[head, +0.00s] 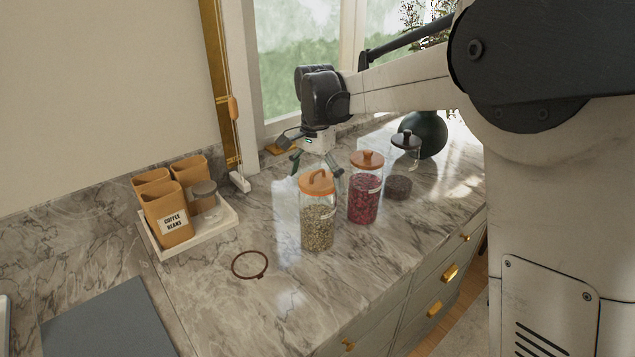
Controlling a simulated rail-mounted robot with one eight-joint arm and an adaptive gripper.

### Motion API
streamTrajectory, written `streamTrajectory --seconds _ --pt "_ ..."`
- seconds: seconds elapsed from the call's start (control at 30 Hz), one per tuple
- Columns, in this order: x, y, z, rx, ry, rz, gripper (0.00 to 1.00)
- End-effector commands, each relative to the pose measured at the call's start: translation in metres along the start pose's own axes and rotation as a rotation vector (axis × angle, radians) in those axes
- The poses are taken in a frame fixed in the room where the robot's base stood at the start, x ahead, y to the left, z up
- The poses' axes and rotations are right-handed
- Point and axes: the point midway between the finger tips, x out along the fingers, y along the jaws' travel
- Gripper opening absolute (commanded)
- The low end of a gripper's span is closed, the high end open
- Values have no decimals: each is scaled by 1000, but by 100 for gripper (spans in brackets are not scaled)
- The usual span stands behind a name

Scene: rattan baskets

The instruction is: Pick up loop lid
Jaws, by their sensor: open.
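The loop lid (317,182) is orange with an arched loop handle. It sits on top of a glass jar (318,228) filled with pale grains, at the front of a group of jars. My gripper (317,167) points down with its fingers spread, just above or behind the lid in this view. One finger shows to the left of the lid and one to the right. I cannot tell the exact depth between fingers and handle, or whether they touch. Nothing is seen held.
To the right stand a jar of red contents (363,204) with a knobbed lid and a dark-lidded jar (398,186). A dark vase (428,135) is behind. A white tray (222,226) with canisters is left. A brown ring (250,277) lies on the clear front counter.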

Motion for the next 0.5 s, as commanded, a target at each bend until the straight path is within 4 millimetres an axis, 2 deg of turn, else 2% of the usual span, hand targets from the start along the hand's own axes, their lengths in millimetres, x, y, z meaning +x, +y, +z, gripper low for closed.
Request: streamTrajectory --seconds 0.07,0.4,0.47,0.5 --pt "0 0 0 0 0 0 95" --pt "0 0 0 0 0 0 50" --pt "0 0 0 0 0 0 42" --pt "0 0 0 0 0 0 41"
